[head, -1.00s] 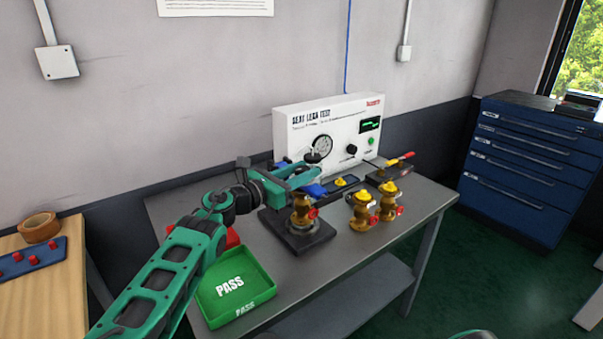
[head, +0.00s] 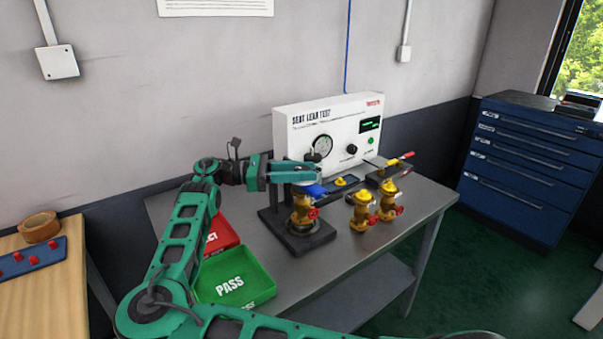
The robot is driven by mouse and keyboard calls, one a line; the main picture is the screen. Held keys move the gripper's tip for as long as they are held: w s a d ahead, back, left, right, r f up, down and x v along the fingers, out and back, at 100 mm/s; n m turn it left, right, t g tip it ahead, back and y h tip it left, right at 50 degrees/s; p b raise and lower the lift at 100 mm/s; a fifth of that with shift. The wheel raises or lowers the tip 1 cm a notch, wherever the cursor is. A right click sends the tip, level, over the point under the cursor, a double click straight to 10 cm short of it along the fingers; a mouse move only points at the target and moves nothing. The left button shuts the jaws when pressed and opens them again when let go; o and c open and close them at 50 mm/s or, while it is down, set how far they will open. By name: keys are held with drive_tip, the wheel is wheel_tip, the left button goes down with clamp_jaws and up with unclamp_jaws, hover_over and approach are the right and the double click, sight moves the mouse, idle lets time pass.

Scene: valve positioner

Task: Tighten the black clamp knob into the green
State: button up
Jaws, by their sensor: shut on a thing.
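The test fixture's dark base (head: 318,243) stands on the grey bench, with a brass valve (head: 301,212) with a red handwheel upright on it. My gripper (head: 314,173) reaches in level from the left, above this valve, and is shut. A black round part (head: 313,156), which looks like the clamp knob, shows just above the jaws; what lies between the fingers is mostly hidden. Behind, the white seat leak test panel (head: 300,125) has a dial gauge (head: 323,145), partly covered by the black part, and a display with green text (head: 370,125), too small to read.
A green PASS tray (head: 262,292) and a red tray (head: 222,235) lie left of the fixture. Two brass valves (head: 362,213) (head: 389,202) stand to its right. A red-handled tool (head: 398,160) lies behind them. The bench's front right (head: 345,246) is clear.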

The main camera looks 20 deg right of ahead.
drive_tip(key=shift+w, duration=0.15)
idle(0.3)
drive_tip(key=o, duration=1.1)
drive_tip(key=shift+c, duration=0.2)
drive_tip(key=v, duration=1.1)
drive_tip(key=shift+w+d, duration=0.1)
drive_tip(key=shift+w, duration=0.1)
